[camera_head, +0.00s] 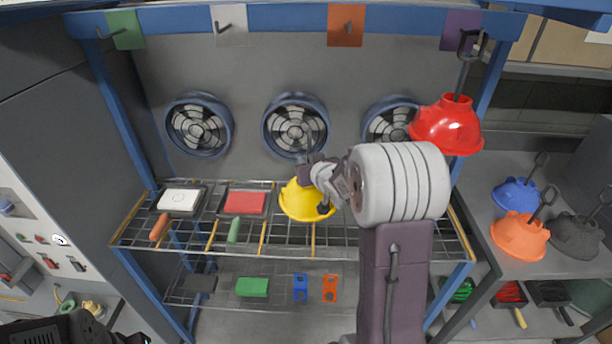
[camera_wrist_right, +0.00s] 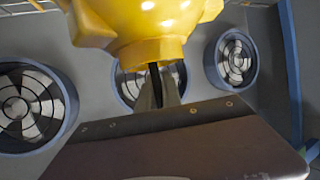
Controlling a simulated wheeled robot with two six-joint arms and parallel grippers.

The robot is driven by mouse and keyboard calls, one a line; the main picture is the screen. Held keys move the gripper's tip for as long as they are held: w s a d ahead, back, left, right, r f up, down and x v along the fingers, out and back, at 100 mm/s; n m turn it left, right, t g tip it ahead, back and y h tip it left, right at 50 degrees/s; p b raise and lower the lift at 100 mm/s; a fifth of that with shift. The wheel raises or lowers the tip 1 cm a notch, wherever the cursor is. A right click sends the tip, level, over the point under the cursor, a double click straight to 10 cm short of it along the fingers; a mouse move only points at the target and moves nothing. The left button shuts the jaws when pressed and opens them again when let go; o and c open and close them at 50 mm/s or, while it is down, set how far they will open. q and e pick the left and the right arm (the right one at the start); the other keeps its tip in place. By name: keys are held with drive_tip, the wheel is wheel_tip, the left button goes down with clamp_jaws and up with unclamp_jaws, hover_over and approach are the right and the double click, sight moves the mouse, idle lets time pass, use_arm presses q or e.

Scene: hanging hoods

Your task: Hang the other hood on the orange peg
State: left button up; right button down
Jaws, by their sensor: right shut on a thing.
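The yellow hood (camera_head: 300,203) is in my right gripper (camera_head: 312,172), which is shut on its dark handle. The hood is opening-down over the upper wire shelf in the head view; I cannot tell whether it touches the shelf. In the right wrist view the yellow hood (camera_wrist_right: 150,38) fills the top, and the gripper (camera_wrist_right: 160,85) is around its handle. The orange peg plate (camera_head: 346,25) with its small hook is bare on the blue top rail. The red hood (camera_head: 447,124) hangs by its handle at the purple peg plate (camera_head: 459,30).
Green (camera_head: 125,29) and white (camera_head: 229,25) peg plates are bare. Three fans (camera_head: 198,126) line the back wall. Blue (camera_head: 515,194), orange (camera_head: 519,236) and dark (camera_head: 576,232) hoods stand on the right counter.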

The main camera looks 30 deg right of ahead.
drive_tip(key=shift+r, duration=0.35)
drive_tip(key=shift+w, duration=0.15)
wheel_tip(320, 180, down, 4)
drive_tip(key=shift+f+b, duration=0.25)
drive_tip(key=shift+b, duration=0.3)
drive_tip(key=shift+d+f, duration=0.1)
drive_tip(key=shift+f, duration=0.35)
wheel_tip(320, 180, down, 4)
drive_tip(key=shift+f, duration=0.2)
drive_tip(key=shift+b, duration=0.3)
